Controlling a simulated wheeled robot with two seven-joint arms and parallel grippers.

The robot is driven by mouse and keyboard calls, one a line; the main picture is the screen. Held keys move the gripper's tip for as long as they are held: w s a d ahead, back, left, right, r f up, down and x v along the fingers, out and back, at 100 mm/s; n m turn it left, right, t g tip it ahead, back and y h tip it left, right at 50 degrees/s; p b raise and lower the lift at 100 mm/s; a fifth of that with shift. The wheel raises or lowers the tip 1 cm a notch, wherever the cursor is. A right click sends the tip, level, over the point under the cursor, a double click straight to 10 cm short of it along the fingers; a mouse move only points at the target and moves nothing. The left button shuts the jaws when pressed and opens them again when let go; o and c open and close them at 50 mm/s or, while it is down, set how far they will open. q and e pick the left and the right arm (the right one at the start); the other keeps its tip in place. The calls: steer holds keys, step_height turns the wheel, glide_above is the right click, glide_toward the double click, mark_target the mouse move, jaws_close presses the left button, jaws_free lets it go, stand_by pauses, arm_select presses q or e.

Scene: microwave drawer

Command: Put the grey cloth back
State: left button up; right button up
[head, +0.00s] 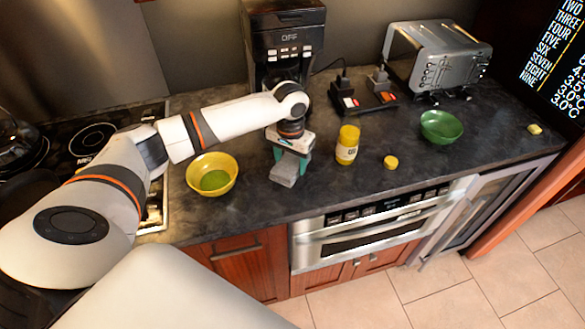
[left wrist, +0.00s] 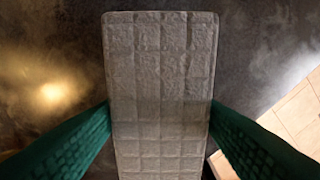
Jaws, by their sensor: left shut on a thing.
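The grey cloth (head: 286,169) is a small block-like folded piece over the dark counter, near its front edge. My left gripper (head: 291,157) points down and its green fingers are shut on the cloth. In the left wrist view the cloth (left wrist: 160,75) shows a quilted square pattern and lies between the two green fingers (left wrist: 160,125), which press on its long sides. I cannot tell whether the cloth touches the counter. My right gripper is not in view.
A yellow bowl (head: 212,174) stands left of the gripper. A yellow jar (head: 347,145) and a yellow lid (head: 390,162) are to the right, with a green bowl (head: 441,127) beyond. A coffee maker (head: 285,40) and toaster (head: 437,55) stand behind. The microwave drawer (head: 375,225) is below the counter edge.

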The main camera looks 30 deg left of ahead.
mark_target(291, 170)
arm_select(q)
step_height(291, 170, down, 3)
steer(key=shift+d+f+p, duration=0.1)
steer(key=shift+f+p, duration=0.1)
steer(key=shift+p, duration=0.15)
steer(key=shift+f, duration=0.15)
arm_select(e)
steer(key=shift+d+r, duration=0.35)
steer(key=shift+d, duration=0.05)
arm_select(q)
steer(key=shift+f, duration=0.15)
steer(key=o, duration=1.4)
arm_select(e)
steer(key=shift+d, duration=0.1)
arm_select(q)
step_height(291, 170, up, 12)
steer(key=shift+r+b, duration=0.2)
steer(key=shift+b, duration=0.75)
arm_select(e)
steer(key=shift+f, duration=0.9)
